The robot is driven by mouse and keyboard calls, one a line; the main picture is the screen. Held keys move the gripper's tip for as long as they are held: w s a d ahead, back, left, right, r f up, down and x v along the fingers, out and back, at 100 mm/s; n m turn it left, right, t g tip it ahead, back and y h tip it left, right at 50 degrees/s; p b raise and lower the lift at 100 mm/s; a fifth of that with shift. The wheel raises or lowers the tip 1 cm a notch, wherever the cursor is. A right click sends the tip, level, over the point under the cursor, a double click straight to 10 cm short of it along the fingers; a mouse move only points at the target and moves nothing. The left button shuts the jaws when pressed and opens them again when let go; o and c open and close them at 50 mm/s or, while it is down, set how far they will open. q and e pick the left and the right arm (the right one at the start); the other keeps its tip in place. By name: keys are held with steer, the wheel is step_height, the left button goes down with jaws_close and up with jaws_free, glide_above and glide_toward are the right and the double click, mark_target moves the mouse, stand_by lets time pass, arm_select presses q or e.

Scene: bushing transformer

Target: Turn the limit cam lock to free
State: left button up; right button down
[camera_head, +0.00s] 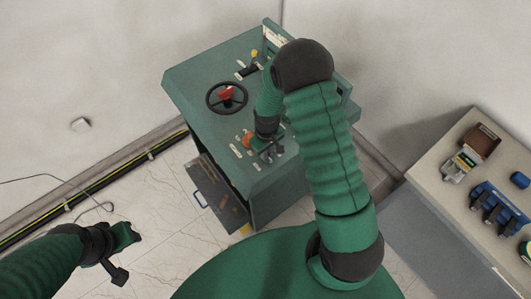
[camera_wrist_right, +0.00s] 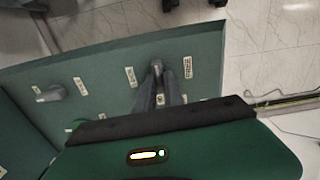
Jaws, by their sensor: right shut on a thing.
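The green control cabinet (camera_head: 205,80) stands against the wall, with small levers and white labels on its top. My right gripper (camera_head: 272,150) is low over the front part of that top. In the right wrist view my right gripper (camera_wrist_right: 170,88) is shut on a small grey lever (camera_wrist_right: 157,66), which stands between white labels. The label text is too small to read, so I cannot confirm which control it is or its set position. The wrist housing hides part of the panel. My left gripper (camera_head: 120,252) hangs over the floor, away from the cabinet; its jaws are unclear.
A black handwheel with a red centre (camera_head: 227,97) and an orange knob (camera_head: 247,139) are on the cabinet top. Another grey lever (camera_wrist_right: 50,93) shows in the wrist view. An open drawer (camera_head: 218,196) is at the cabinet front. A table (camera_head: 433,188) with boxes stands right.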

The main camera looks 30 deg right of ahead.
steer(key=shift+s+f+m, duration=0.2)
steer(key=shift+s+m, duration=0.2)
steer(key=c, duration=1.7)
jaws_free()
steer(key=shift+o, duration=1.3)
steer(key=shift+d+r, duration=0.1)
steer(key=shift+w+r, duration=0.1)
steer(key=shift+w, duration=0.05)
steer(key=shift+w+r, duration=0.1)
steer(key=shift+r, duration=0.25)
step_height(320, 180, up, 16)
steer(key=b, duration=0.2)
steer(key=shift+b, duration=0.35)
steer(key=shift+f, duration=0.1)
